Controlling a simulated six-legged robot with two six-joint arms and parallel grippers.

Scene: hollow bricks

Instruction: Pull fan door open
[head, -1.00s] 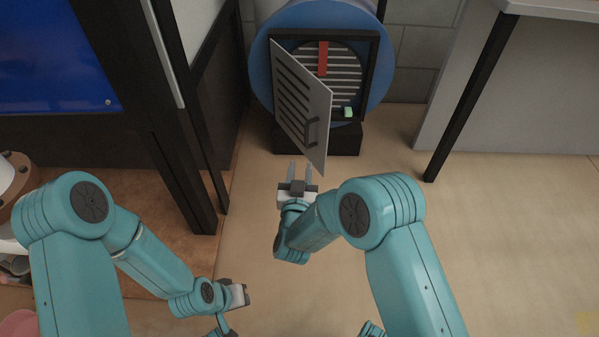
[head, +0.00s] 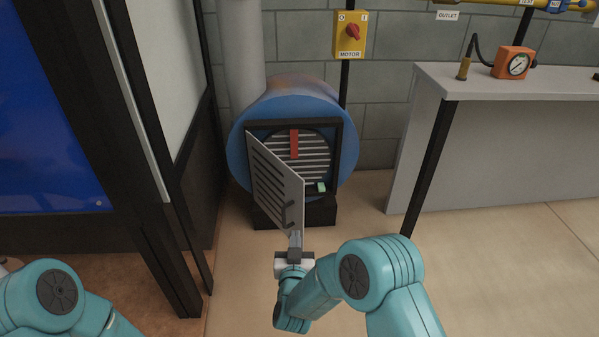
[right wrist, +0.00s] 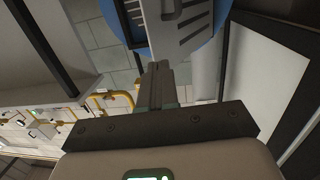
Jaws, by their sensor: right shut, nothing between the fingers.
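The fan door (head: 272,183) is a grey slatted panel, hinged on the left of the dark square frame of the blue fan housing (head: 238,150). It stands partly open, swung out toward me. Its dark handle (head: 289,214) is near the lower free edge. Behind it show the grille (head: 312,160), a red strip (head: 294,144) and a small green block (head: 320,187). My right gripper (head: 296,240) is shut and empty, just below the door's lower free corner; contact is unclear. In the right wrist view the shut fingers (right wrist: 161,80) point toward the door (right wrist: 180,30). My left gripper is out of view.
A dark post and blue panel (head: 50,120) stand at the left. A grey bench (head: 500,95) with an orange gauge (head: 513,63) is at the right. A yellow motor switch box (head: 350,35) hangs behind the fan. The floor (head: 370,215) between fan and bench is clear.

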